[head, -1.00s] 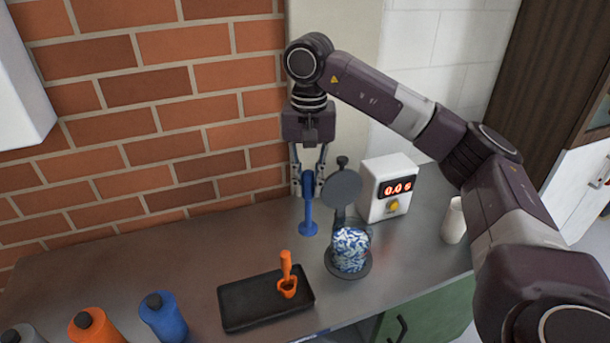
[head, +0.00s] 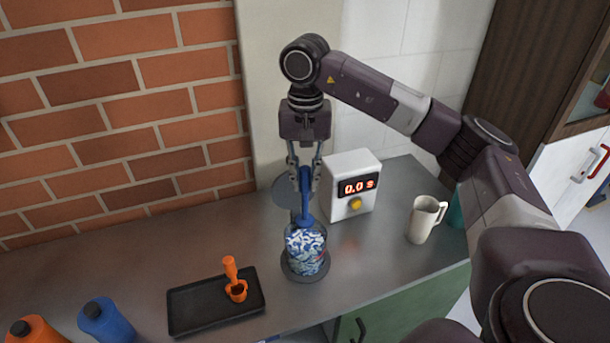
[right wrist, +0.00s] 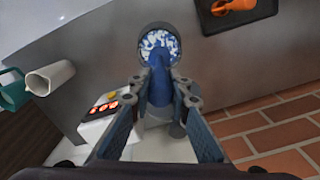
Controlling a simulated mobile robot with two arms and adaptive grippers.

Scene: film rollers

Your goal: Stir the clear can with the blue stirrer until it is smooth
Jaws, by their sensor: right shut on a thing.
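The clear can (head: 307,256) holds a swirled blue and white mix and stands on a round dark base (head: 296,276). My right gripper (head: 305,178) is directly above it, shut on the blue stirrer (head: 304,207). The stirrer is upright, its lower end at the can's mouth. In the right wrist view the stirrer (right wrist: 160,82) runs from between the fingers toward the can (right wrist: 150,38) and overlaps the mix. How deep it reaches I cannot tell. My left gripper is not in view.
A white timer box (head: 365,208) reading 0.0 s stands just behind right of the can. A pale jug (head: 424,222) is farther right. A black tray (head: 190,305) with an orange scoop (head: 235,285) lies front left.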

